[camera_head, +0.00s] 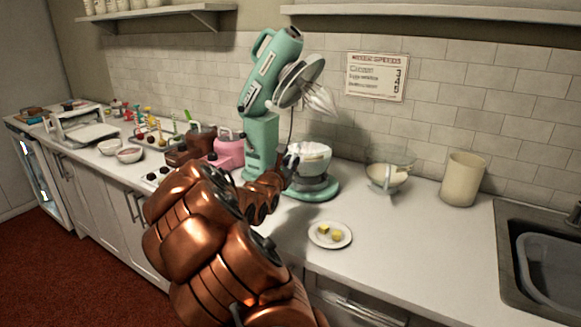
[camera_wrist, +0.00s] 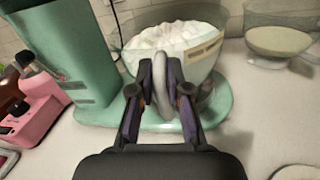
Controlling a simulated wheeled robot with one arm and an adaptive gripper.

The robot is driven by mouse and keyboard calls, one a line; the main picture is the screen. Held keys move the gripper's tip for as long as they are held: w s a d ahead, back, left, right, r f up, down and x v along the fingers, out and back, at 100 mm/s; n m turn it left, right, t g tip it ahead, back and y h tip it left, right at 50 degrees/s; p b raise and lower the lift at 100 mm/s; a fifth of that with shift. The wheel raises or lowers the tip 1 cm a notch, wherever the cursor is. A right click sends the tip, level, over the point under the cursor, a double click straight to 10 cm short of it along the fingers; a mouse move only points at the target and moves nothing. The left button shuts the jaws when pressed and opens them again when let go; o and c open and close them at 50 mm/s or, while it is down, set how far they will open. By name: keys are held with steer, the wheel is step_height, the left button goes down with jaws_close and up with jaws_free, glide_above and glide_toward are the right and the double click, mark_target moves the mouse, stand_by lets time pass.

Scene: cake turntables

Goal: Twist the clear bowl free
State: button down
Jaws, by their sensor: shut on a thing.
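The clear bowl (camera_head: 311,160) sits on the base of the mint-green stand mixer (camera_head: 262,140), with white fluffy contents inside. In the wrist view the bowl (camera_wrist: 205,68) stands upright on the green base (camera_wrist: 220,105). My gripper (camera_wrist: 160,88) is shut on the bowl's pale upright handle (camera_wrist: 161,85), at the near side of the bowl. In the head view my gripper (camera_head: 287,168) is at the bowl's left side, partly hidden by my copper arm. The mixer head is tilted up, and its whisk (camera_head: 318,98) hangs clear above the bowl.
A second clear bowl (camera_head: 388,176) with cream-coloured contents and a beige canister (camera_head: 462,180) stand to the right. A small plate (camera_head: 329,235) with yellow cubes lies in front. A pink item (camera_head: 228,150) stands close left of the mixer. The counter's front right is mostly clear.

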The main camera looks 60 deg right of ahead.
mark_target(304, 159)
steer(key=shift+s+n+t+b, duration=0.6)
steer(key=shift+t+b, duration=0.3)
steer(key=shift+b, duration=2.6)
steer(key=shift+s+d+f+n+t+y+b, duration=0.15)
steer(key=shift+s+n+t+y+b, duration=0.35)
steer(key=shift+b, duration=0.65)
steer(key=shift+s+d+t, duration=0.1)
steer(key=shift+s+t, duration=0.2)
steer(key=shift+t, duration=0.3)
steer(key=shift+w+n+b, duration=0.15)
steer(key=shift+n+b, duration=0.15)
steer(key=shift+b, duration=1.35)
steer(key=shift+f+y+b, duration=0.2)
steer(key=shift+y+b, duration=0.1)
steer(key=shift+b, duration=1.4)
steer(key=shift+s+d+r+n+t+b, duration=0.15)
steer(key=shift+s+n+t+b, duration=0.25)
steer(key=shift+b, duration=1.4)
steer(key=shift+s+d+r+t+b, duration=0.1)
steer(key=shift+s+t+b, duration=0.15)
steer(key=shift+b, duration=1.6)
steer(key=shift+b, duration=0.85)
steer(key=shift+s+r+t+y+b, duration=0.1)
steer(key=shift+s+t+y+b, duration=0.15)
steer(key=shift+b, duration=0.6)
